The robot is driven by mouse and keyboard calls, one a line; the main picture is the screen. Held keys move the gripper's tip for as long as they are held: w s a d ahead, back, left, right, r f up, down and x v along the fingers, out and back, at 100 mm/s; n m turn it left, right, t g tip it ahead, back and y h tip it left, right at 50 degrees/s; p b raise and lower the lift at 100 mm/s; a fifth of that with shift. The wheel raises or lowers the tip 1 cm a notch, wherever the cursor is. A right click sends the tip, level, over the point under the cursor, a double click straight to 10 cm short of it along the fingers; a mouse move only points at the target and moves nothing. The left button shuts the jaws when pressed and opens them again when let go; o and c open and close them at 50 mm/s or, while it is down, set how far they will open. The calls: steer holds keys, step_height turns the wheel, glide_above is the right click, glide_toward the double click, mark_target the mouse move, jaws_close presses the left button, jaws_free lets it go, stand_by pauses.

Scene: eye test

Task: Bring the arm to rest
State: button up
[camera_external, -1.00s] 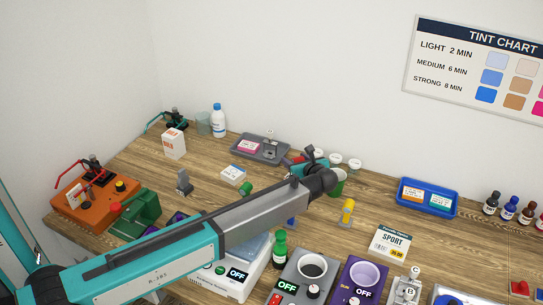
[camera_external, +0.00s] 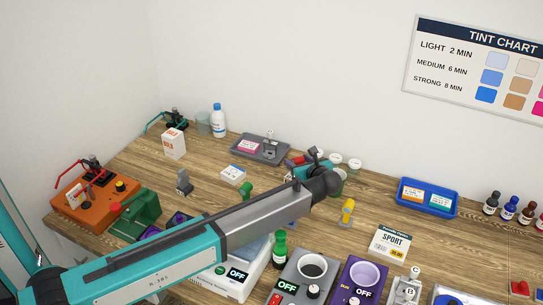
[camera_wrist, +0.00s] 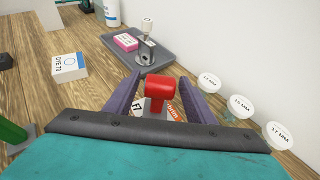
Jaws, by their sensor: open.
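My arm reaches from the lower left over the bench, and its end is up above the back middle of the worktop in the external view. My gripper (camera_wrist: 160,76) shows in the wrist view as two dark purple-grey fingers, spread apart. A red rounded piece (camera_wrist: 160,96) shows between the fingers, with a white and orange label partly visible below it. I cannot tell whether the fingers touch it. In the external view the fingers are largely hidden by my wrist.
A grey tray (camera_external: 247,157) lies ahead at the back, near a white DYE 70 box (camera_external: 233,176). White-lidded jars (camera_wrist: 243,106) stand close on the right by the wall. A yellow-topped item (camera_external: 347,210), a blue tray (camera_external: 408,203) and several machines crowd the bench.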

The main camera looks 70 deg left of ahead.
steer(key=b+v, duration=0.2)
steer(key=v, duration=0.7)
steer(key=p+x, duration=0.3)
steer(key=x, duration=1)
steer(key=shift+d+f, duration=0.1)
steer(key=shift+f, duration=0.1)
steer(key=shift+r, duration=0.5)
steer(key=shift+r+b, duration=0.75)
steer(key=shift+r, duration=0.75)
steer(key=shift+s+d+r, duration=0.1)
steer(key=shift+s+d, duration=0.4)
steer(key=shift+s, duration=0.2)
